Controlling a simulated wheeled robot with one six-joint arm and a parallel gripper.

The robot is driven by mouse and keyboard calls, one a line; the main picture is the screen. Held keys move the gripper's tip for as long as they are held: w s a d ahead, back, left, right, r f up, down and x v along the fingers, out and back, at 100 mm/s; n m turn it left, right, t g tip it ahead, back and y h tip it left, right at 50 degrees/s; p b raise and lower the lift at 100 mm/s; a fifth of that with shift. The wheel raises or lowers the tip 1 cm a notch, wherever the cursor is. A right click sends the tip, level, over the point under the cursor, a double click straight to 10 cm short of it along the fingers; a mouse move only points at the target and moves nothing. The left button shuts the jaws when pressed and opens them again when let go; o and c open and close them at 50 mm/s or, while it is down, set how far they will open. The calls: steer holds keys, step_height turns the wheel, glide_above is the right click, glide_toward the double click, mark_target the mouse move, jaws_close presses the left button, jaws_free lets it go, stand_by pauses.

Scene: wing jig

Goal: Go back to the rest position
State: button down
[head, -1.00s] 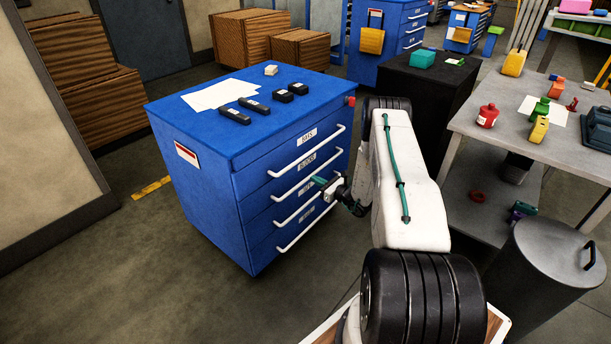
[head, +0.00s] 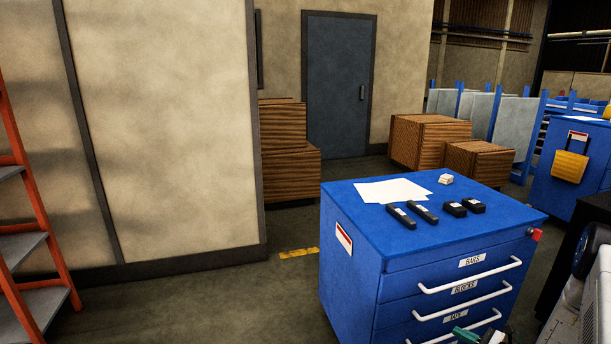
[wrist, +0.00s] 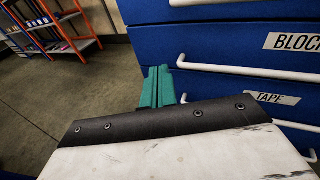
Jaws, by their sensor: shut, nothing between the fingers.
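My gripper (wrist: 157,86) shows in the wrist view as two green fingers held together, with nothing between them. It is in front of the blue drawer cabinet (wrist: 225,98), close to the white handles; I cannot tell whether it touches one. In the head view only a bit of the green gripper (head: 466,333) shows at the bottom edge, by the TAPE drawer. The blue cabinet (head: 350,285) stands right of centre, and its visible drawers, labelled BARS, BLOCKS and TAPE, look shut. Most of my arm is out of the head view.
White sheets (head: 392,190), black blocks (head: 424,212) and a small pale block stack (head: 446,179) lie on the cabinet top. An orange shelf rack (head: 45,240) stands at the left. Wooden crates (head: 430,142) stand behind. Floor left of the cabinet is clear.

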steer(key=s+a+r+n+g+y, duration=0.1)
steer(key=s+a+r+n+g, duration=0.4)
steer(key=r, duration=0.3)
steer(key=s+a+r+n+g, duration=0.2)
steer(key=a+r+n+g, duration=0.25)
steer(key=a+r, duration=0.3)
steer(key=s+a+r+n+g+y, duration=0.1)
steer(key=s+a+r+n+g, duration=0.4)
steer(key=r, duration=0.4)
steer(key=s+a+r+n+h, duration=0.3)
steer(key=s+r+n, duration=0.1)
steer(key=s+r, duration=0.2)
steer(key=s+a+r+n+t+h, duration=0.1)
steer(key=s+a+r+n+h, duration=0.2)
steer(key=s+r, duration=0.4)
steer(key=s+a+r+n+t+h, duration=0.1)
steer(key=s+a+r+n+h, duration=0.2)
steer(key=s+r+n+h, duration=0.2)
step_height(320, 180, up, 2)
steer(key=s+n, duration=0.2)
steer(key=s, duration=0.1)
steer(key=shift+a, duration=0.4)
steer(key=shift+r+t, duration=0.1)
steer(key=shift+t, duration=0.15)
